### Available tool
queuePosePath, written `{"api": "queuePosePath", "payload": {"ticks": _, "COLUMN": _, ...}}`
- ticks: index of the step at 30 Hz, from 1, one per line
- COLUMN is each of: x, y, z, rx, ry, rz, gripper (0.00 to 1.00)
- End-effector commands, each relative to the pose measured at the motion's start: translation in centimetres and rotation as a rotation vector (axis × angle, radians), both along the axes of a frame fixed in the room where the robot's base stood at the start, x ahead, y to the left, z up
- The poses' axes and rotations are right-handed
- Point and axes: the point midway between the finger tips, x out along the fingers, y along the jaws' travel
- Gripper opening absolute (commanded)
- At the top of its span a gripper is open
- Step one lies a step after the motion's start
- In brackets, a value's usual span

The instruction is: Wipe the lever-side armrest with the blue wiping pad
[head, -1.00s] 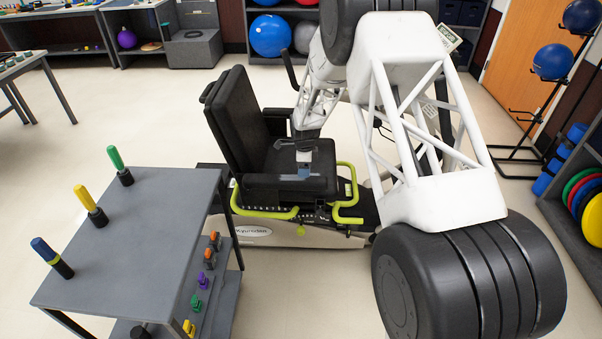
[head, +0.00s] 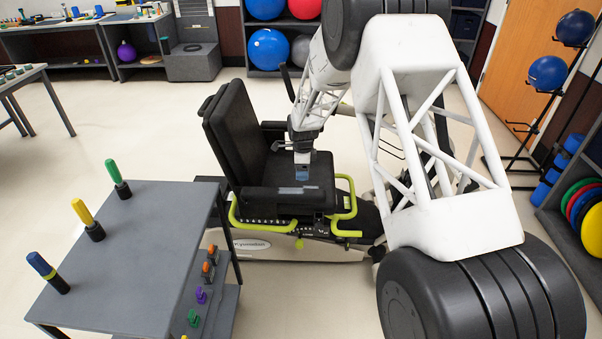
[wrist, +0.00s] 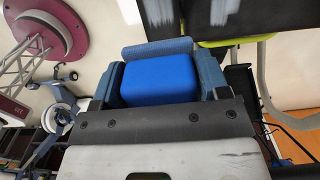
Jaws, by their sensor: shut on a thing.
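The blue wiping pad (wrist: 157,82) is held between the two dark blue fingers of my gripper (wrist: 160,88). In the head view my gripper (head: 302,172) points down over the black seat, with a small blue patch of the pad at its tip. The near black armrest (head: 262,198) lies just below it in the picture and bears pale grey marks. In the wrist view a black padded surface (wrist: 285,14) with whitish streaks, seemingly this armrest, is at the top right, beyond the pad. I cannot tell whether the pad touches it.
Lime-green bars (head: 345,203) flank the seat, and the black backrest (head: 237,140) rises at left. A grey cart (head: 140,250) with upright coloured handles stands at front left. Open floor lies behind the chair.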

Motion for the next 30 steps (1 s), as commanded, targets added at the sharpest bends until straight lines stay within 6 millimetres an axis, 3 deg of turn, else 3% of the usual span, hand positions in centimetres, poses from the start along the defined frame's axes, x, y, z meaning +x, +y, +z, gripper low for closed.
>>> {"api": "queuePosePath", "payload": {"ticks": 30, "x": 0.0, "y": -0.1, "z": -2.5, "rx": -0.001, "ry": 0.0, "rz": 0.0, "gripper": 0.46}}
